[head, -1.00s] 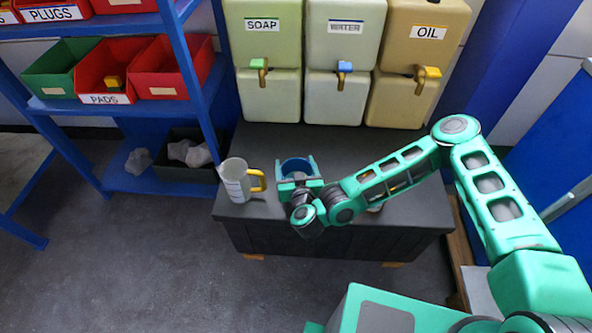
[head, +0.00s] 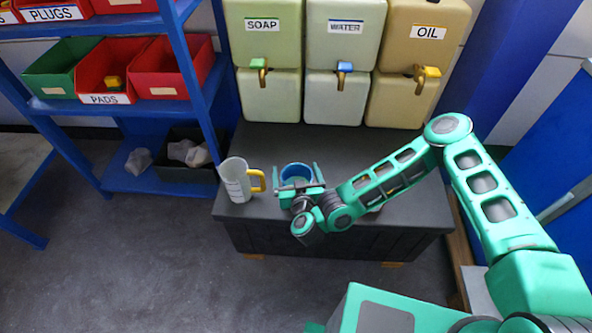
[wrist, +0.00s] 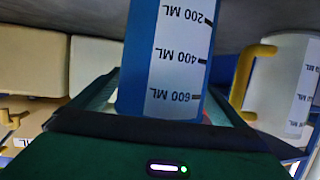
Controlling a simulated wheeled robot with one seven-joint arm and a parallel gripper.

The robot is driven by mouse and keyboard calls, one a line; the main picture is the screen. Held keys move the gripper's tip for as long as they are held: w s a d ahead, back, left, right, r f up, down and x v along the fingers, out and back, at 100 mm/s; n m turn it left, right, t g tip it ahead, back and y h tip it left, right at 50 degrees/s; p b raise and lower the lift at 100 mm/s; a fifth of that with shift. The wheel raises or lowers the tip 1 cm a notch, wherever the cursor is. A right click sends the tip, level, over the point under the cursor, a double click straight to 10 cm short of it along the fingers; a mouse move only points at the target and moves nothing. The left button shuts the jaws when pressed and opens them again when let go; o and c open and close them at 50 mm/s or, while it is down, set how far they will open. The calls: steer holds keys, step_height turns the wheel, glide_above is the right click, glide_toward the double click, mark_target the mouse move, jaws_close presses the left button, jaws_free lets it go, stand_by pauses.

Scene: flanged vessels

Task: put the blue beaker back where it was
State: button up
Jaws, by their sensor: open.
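The lower part of the beaker is hidden behind my gripper and wrist in the head view.
A pale measuring jug with a yellow handle (head: 238,181) stands just left of my gripper; it also shows in the wrist view (wrist: 290,85). Soap (head: 264,55), water (head: 343,55) and oil (head: 425,60) tanks line the back. Blue shelving (head: 195,85) stands left.

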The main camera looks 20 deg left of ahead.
steer(key=v, duration=1.1)
steer(key=shift+s, duration=0.1)
